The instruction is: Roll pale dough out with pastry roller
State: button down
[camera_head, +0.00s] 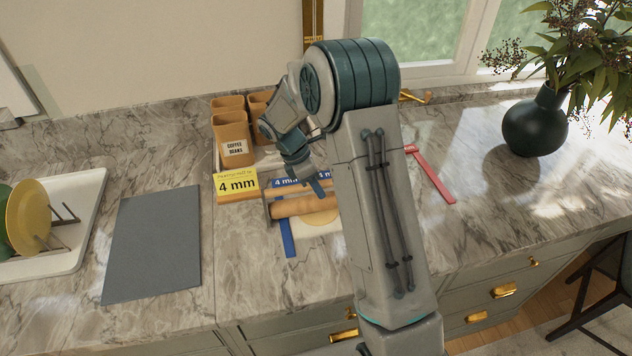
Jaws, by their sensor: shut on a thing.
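The pastry roller (302,206), a tan wooden cylinder in a frame, lies across the pale dough (319,230) on the counter. The dough is a flat pale patch, showing in front of the roller; my arm hides its right part. My gripper (319,188) points down at the roller's back side and is shut on it; the exact contact is small and partly hidden. A blue strip (288,239) runs along the dough's left side. Blue "4 mm" labels (285,182) stand behind the roller, partly covered by my gripper.
A yellow "4 mm" sign (237,182) stands left of the roller. Tan canisters (232,131) are behind. A red strip (432,176) lies right of my arm. A grey mat (153,245), a white dish tray (82,235) and a dark vase (535,124) stand farther out.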

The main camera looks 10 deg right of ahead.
jog(key=shift+s+r, duration=0.1)
jog(key=shift+s, duration=1.65)
jog(key=shift+w+p, duration=0.95)
jog(key=shift+w, duration=3.05)
jog(key=shift+s+f+b, duration=0.15)
jog(key=shift+s+b, duration=0.2)
jog(key=shift+s, duration=1.85)
jog(key=shift+s+f+b, duration=0.1)
jog(key=shift+s+b, duration=0.25)
jog(key=shift+s, duration=1.85)
jog(key=shift+w+p, duration=0.95)
jog(key=shift+w, duration=4.15)
jog(key=shift+s+f+b, duration=0.1)
jog(key=shift+s+b, duration=0.55)
jog(key=shift+s, duration=5)
jog(key=shift+r, duration=0.2)
